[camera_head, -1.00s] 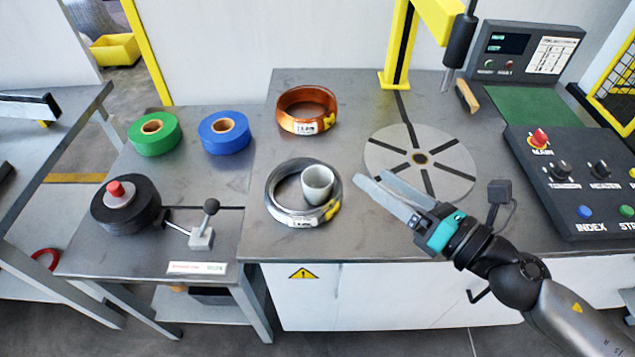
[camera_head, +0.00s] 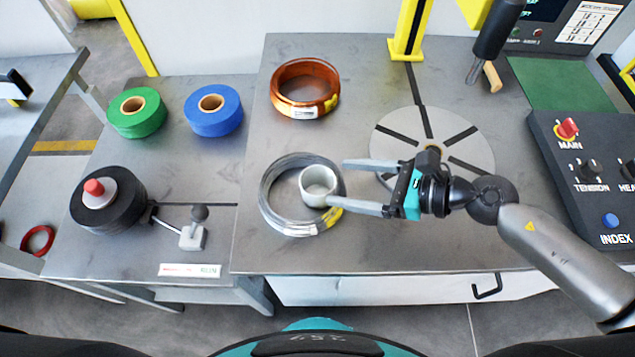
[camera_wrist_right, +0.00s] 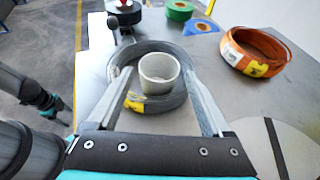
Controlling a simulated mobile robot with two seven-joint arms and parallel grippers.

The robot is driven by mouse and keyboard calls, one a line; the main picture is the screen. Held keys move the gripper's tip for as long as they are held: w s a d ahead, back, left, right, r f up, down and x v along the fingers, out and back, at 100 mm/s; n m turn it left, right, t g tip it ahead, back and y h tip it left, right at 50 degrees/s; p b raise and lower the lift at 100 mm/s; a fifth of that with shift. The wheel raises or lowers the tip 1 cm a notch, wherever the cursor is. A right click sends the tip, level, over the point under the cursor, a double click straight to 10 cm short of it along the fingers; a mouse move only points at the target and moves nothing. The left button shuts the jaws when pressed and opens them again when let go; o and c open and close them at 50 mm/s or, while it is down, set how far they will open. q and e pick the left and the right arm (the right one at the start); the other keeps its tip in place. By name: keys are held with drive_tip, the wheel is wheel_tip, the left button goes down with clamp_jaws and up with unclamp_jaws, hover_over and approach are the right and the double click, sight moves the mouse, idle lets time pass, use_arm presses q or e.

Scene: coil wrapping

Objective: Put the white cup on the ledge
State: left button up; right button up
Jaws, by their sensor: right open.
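The white cup (camera_head: 318,184) stands upright inside the grey wire coil (camera_head: 272,213), near its right side, on the grey table. My right gripper (camera_head: 338,183) is open and reaches in from the right. Its fingers point left, with the lower fingertip close to the cup's lower right side. In the right wrist view, the cup (camera_wrist_right: 160,72) appears between the two spread fingers. Whether a finger touches it cannot be told. I cannot identify which surface is the ledge. My left gripper does not show.
An orange-copper coil (camera_head: 304,88) lies behind the grey coil. A slotted round plate (camera_head: 470,150) lies beneath the right gripper's arm. Green (camera_head: 136,112) and blue (camera_head: 213,115) tape rolls, a black spool (camera_head: 110,210) and a small lever (camera_head: 195,232) stand left.

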sight(304, 180)
drive_tip(key=x, duration=0.4)
drive_tip(key=shift+w+a+f, duration=0.15)
drive_tip(key=shift+w+a, duration=0.05)
drive_tip(key=shift+a, duration=0.1)
drive_tip(key=a+f, duration=0.1)
drive_tip(key=w+a+f+b, duration=0.1)
drive_tip(key=a, duration=0.1)
drive_tip(key=shift+f, duration=0.25)
drive_tip(key=shift+w+a+f, duration=0.2)
drive_tip(key=shift+w+a, duration=0.05)
drive_tip(key=shift+a, duration=0.35)
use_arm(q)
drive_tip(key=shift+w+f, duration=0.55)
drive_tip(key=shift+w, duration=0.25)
use_arm(e)
drive_tip(key=c, duration=1.1)
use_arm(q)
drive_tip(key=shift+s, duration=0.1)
use_arm(e)
drive_tip(key=shift+c, duration=0.2)
drive_tip(key=shift+r, duration=0.15)
